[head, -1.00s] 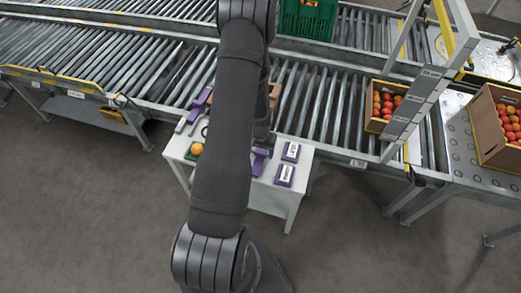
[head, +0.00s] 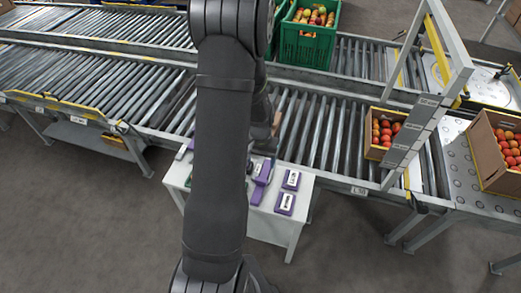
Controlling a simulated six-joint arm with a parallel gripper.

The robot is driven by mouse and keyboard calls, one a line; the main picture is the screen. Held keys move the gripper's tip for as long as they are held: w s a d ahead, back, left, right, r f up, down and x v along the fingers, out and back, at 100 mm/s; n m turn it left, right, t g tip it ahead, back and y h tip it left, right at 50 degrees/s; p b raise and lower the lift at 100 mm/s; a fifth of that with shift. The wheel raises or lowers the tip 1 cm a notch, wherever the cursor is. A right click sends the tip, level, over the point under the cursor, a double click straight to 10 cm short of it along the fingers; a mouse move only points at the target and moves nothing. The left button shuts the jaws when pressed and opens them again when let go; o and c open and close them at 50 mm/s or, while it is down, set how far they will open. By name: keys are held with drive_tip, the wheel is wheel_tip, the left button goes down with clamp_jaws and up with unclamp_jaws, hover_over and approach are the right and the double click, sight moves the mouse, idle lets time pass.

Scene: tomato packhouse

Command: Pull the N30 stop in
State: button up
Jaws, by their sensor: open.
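I cannot make out a stop marked N30; the small labels are too blurred to read with certainty. One white label (head: 358,190) sits on the near rail of the roller conveyor (head: 322,115). An upright frame (head: 410,125) with several small labels stands across the conveyor at the right. My arm runs up the middle of the head view and covers part of the conveyor and the side table. My gripper is hidden behind my arm, so its fingers do not show.
A white side table (head: 275,222) holds purple labelled blocks (head: 291,179) and a purple tool-like piece (head: 263,171). A cardboard box of tomatoes (head: 373,152) is on the conveyor beside the frame; another (head: 491,168) is at far right. A green crate (head: 304,50) stands behind.

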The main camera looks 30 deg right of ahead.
wheel_tip(320, 180, up, 5)
hover_over(261, 179)
drive_tip(key=shift+s+a, duration=0.25)
drive_tip(key=shift+s, duration=0.05)
drive_tip(key=shift+f, duration=0.1)
wheel_tip(261, 179, down, 17)
drive_tip(key=shift+f, duration=0.1)
idle(1.0)
wheel_tip(261, 179, up, 18)
drive_tip(key=f, duration=1.8)
drive_tip(key=shift+w+d+f, duration=0.15)
drive_tip(key=shift+w+d, duration=0.15)
drive_tip(key=shift+w, duration=0.05)
drive_tip(key=w+d, duration=0.3)
drive_tip(key=shift+w+d, duration=0.2)
drive_tip(key=shift+d, duration=0.05)
wheel_tip(261, 179, up, 17)
idle(1.2)
